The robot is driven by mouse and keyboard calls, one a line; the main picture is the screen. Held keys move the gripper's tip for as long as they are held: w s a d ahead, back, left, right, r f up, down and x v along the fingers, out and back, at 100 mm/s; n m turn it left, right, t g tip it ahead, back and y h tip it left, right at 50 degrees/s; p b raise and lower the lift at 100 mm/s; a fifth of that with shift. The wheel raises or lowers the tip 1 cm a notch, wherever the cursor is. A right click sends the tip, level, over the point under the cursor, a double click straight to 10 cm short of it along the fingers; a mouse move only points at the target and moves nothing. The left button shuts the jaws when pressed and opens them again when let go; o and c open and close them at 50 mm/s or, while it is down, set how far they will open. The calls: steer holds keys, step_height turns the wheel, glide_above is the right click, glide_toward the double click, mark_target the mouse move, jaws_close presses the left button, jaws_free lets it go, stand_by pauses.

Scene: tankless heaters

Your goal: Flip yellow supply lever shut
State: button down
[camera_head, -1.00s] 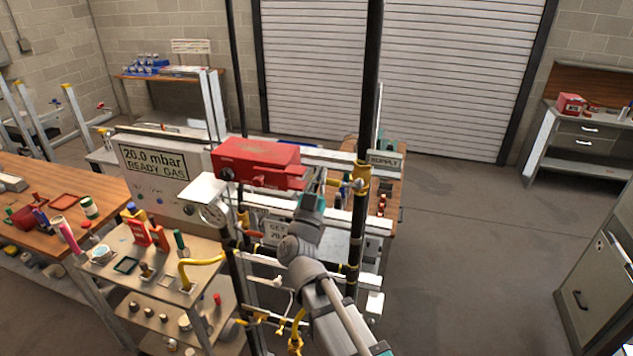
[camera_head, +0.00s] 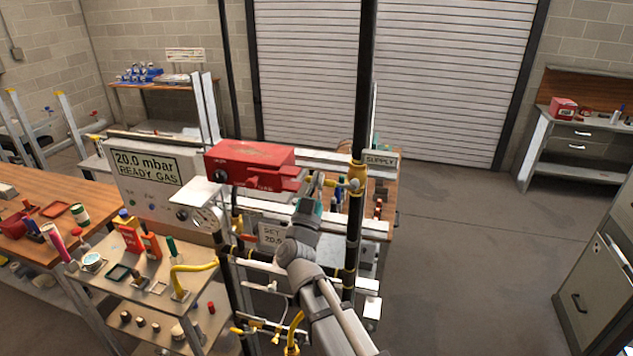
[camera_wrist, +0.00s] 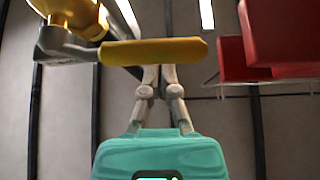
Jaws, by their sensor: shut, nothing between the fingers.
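The yellow supply lever (camera_wrist: 155,51) lies crosswise in the wrist view, its grey hub and brass valve body (camera_wrist: 72,14) at the upper left. In the head view the yellow valve (camera_head: 355,178) sits on the black vertical pipe beside the SUPPLY sign (camera_head: 381,160), with the lever pointing left from it. My gripper (camera_wrist: 159,72) is shut and empty. Its fingertips reach up to the lever's lower edge, near the middle of the handle; I cannot tell whether they touch. In the head view my gripper (camera_head: 315,190) is just left of the valve and partly hides the fittings behind.
A red box (camera_head: 250,163) stands left of my gripper; its red side also shows in the wrist view (camera_wrist: 278,40). A pressure gauge (camera_head: 207,218) and a tool cart (camera_head: 150,290) are at the lower left. Open floor lies to the right.

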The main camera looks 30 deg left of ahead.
steer(key=shift+f, duration=0.1)
stand_by(0.3)
steer(key=shift+f+n+y+b, duration=0.6)
steer(key=shift+n+b, duration=0.15)
steer(key=shift+n, duration=0.15)
steer(key=shift+r+p, duration=0.2)
steer(key=shift+p, duration=0.1)
step_height(320, 180, up, 4)
steer(key=s+p, duration=0.1)
steer(key=p, duration=0.3)
steer(key=b+v, duration=0.6)
steer(key=v, duration=0.4)
steer(key=shift+f, duration=0.15)
stand_by(0.3)
